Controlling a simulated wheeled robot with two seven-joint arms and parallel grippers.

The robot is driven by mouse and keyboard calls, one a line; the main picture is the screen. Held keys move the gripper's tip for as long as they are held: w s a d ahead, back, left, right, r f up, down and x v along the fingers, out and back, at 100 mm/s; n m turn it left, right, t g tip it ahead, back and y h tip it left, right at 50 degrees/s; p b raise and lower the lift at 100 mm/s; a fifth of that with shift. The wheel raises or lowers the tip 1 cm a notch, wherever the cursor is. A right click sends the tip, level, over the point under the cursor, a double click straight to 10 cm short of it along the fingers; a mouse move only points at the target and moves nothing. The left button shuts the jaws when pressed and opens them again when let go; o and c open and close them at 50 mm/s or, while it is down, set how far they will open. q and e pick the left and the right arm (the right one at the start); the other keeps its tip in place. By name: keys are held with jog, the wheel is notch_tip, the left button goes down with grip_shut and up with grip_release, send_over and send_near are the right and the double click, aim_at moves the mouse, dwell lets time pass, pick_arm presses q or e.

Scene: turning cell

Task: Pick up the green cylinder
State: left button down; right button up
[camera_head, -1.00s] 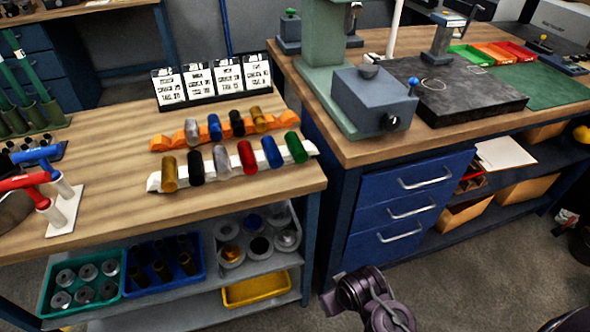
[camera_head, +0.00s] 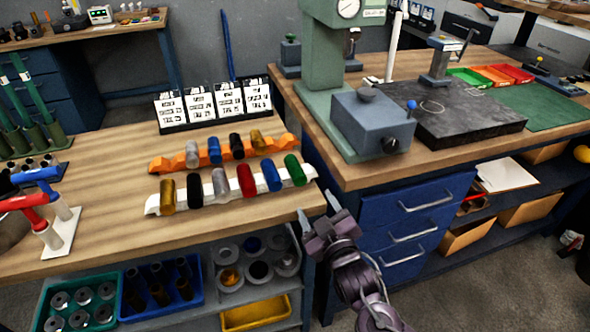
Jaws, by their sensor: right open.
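The green cylinder (camera_head: 294,169) lies at the right end of the white rack (camera_head: 206,197) on the wooden bench, next to a blue cylinder (camera_head: 271,175). My right gripper (camera_head: 317,208) is at the bench's right front corner, below and a little right of the green cylinder in the head view. Its fingers are apart with nothing between them, and it does not touch the cylinder. My left gripper is not in view.
The white rack also holds gold, black, grey and red (camera_head: 246,182) cylinders. An orange rack (camera_head: 222,154) with more cylinders stands behind it. Label cards (camera_head: 213,95) stand farther back. A second bench with blue drawers (camera_head: 408,215) and a grey-green press (camera_head: 322,75) is on the right.

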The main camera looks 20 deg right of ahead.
aim_at(301, 181)
jog(key=shift+w+r, duration=0.4)
jog(key=shift+w, duration=0.3)
jog(key=w, duration=0.4)
jog(key=w+a+p, duration=0.1)
jog(key=w, duration=0.1)
jog(key=shift+w+f, duration=0.25)
jog(key=shift+w, duration=0.05)
grip_shut()
